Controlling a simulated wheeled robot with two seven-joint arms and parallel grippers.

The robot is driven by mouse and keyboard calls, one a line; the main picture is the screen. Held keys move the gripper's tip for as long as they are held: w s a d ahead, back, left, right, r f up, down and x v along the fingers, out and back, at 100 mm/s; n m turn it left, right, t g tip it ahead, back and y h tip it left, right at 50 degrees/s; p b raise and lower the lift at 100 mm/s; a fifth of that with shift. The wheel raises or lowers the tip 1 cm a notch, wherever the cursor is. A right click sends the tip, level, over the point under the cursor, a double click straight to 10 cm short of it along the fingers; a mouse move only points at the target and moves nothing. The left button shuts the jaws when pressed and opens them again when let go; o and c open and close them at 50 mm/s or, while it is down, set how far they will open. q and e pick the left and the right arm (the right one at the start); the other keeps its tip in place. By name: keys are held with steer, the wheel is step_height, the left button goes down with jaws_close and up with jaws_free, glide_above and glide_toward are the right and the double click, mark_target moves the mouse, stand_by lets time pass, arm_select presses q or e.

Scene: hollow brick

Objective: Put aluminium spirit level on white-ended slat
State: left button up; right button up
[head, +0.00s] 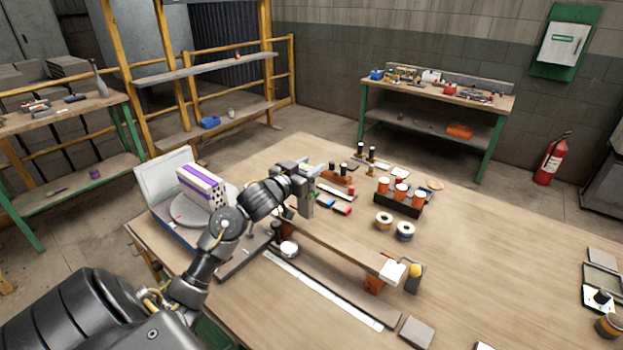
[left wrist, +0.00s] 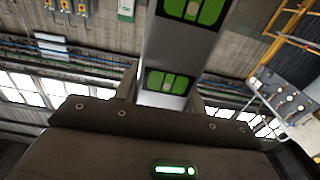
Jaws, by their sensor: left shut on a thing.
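My left gripper (head: 306,192) is over the table and shut on the aluminium spirit level. In the left wrist view the level (left wrist: 177,57) is a grey bar with green vial windows, running up out of the picture between the fingers (left wrist: 163,98). My right gripper is not in view.
An orange-red support (head: 374,283) stands under the slat's white end, beside a grey piece with a yellow knob (head: 416,270). A long white strip (head: 325,291) lies in front. A dark rack with orange-and-white spools (head: 398,199) stands behind. The table's right middle is clear.

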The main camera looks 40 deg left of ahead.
arm_select(q)
steer(key=f, duration=0.3)
steer(key=shift+w+f+p, duration=0.2)
steer(key=shift+f+p, duration=0.05)
steer(key=shift+p, duration=0.15)
steer(key=shift+f, duration=0.2)
steer(key=o, duration=1.1)
